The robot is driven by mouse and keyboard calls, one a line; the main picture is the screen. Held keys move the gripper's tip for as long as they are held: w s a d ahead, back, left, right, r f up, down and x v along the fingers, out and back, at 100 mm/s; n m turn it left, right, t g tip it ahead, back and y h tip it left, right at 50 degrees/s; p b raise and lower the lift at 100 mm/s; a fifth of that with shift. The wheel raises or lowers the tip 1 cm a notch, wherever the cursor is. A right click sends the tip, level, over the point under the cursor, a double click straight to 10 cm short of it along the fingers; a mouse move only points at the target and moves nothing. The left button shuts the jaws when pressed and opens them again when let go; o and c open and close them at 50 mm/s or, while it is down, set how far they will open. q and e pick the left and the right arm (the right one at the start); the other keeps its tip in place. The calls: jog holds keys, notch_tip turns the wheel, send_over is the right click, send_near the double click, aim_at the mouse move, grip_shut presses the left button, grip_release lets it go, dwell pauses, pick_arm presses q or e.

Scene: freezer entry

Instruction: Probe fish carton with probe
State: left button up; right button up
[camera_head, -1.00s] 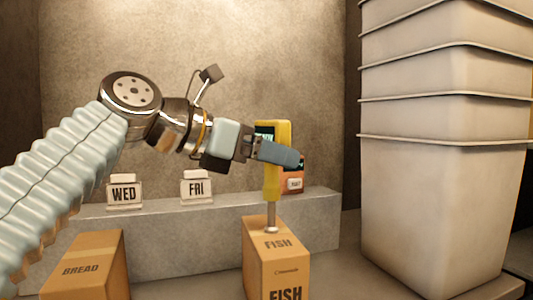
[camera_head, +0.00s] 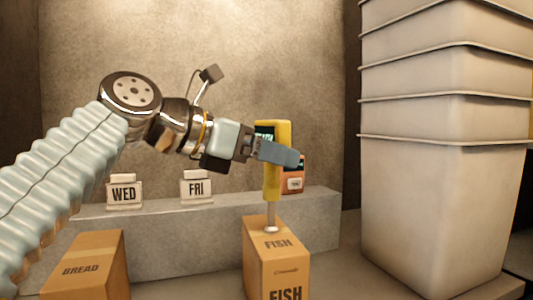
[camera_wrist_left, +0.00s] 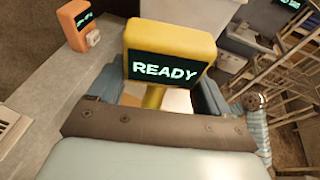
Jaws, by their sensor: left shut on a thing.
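The yellow probe (camera_head: 272,183) stands upright in the head view, its metal tip meeting the top of the fish carton (camera_head: 277,262). The carton is a brown box marked FISH. My left gripper (camera_head: 280,152) is shut on the probe's yellow body, coming in from the left. In the left wrist view the probe's head (camera_wrist_left: 168,55) shows a dark screen reading READY, between the gripper's fingers (camera_wrist_left: 155,98). Whether the tip has gone into the carton or only touches it, I cannot tell. My right gripper is in neither view.
A bread carton (camera_head: 87,266) stands at the lower left. WED (camera_head: 124,193) and FRI (camera_head: 196,188) signs and an orange device (camera_head: 294,178) stand on a grey ledge (camera_head: 190,235) behind. Stacked pale bins (camera_head: 440,200) fill the right side.

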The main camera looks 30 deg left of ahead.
pick_arm(q)
jog(key=shift+r+p, duration=0.65)
jog(key=shift+r, duration=2)
jog(key=shift+w+d+r, duration=0.1)
jog(key=shift+d+r, duration=0.2)
jog(key=shift+r, duration=0.5)
jog(key=shift+a+r, duration=0.3)
jog(key=shift+r, duration=0.25)
